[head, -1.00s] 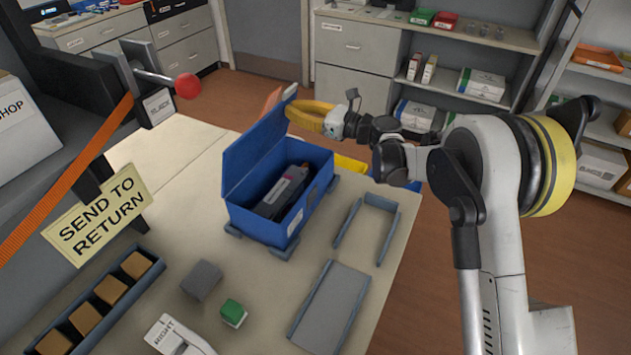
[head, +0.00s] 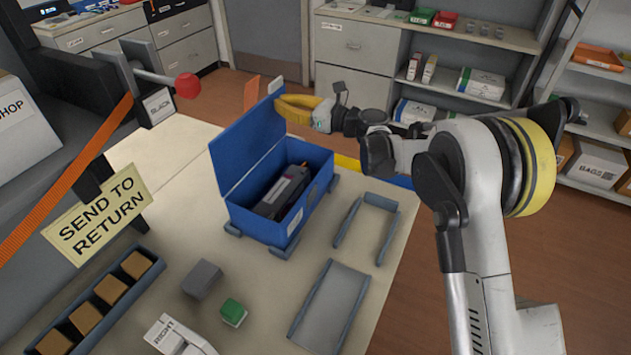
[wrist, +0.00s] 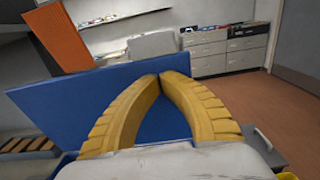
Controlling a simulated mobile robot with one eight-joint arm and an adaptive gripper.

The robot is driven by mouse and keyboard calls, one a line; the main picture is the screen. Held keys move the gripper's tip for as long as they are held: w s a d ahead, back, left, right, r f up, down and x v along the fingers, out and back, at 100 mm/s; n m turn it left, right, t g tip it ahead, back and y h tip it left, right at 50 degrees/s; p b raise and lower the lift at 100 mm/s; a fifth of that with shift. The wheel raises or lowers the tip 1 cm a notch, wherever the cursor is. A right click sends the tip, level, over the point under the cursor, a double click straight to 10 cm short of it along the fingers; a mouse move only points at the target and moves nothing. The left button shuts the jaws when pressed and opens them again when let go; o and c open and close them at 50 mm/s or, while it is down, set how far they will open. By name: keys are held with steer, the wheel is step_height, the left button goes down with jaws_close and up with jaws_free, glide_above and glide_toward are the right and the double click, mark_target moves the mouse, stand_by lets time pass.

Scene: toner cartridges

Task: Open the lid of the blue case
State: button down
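The blue case (head: 262,225) stands on the table in the head view with its lid (head: 246,148) raised and leaning back to the left. A dark toner cartridge (head: 284,193) lies inside it. My gripper (head: 284,103) has yellow fingers and is at the lid's upper far edge. In the wrist view the fingertips of my gripper (wrist: 163,78) meet in front of the lid's blue face (wrist: 60,110). The fingers look shut with nothing between them. Whether they touch the lid is hard to tell.
A grey tray (head: 330,305), a grey bracket frame (head: 366,225), a grey block (head: 202,278) and a green-topped block (head: 233,312) lie near the case. A red-knobbed lever (head: 188,86) and a "SEND TO RETURN" sign (head: 98,215) stand left. A rack of brown boxes (head: 110,290) is front left.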

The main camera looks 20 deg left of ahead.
steer(key=shift+a, duration=0.15)
steer(key=shift+w+a, duration=0.15)
steer(key=shift+a, duration=0.95)
steer(key=s+d+b, duration=0.1)
steer(key=d, duration=0.9)
steer(key=shift+s, duration=0.2)
stand_by(0.4)
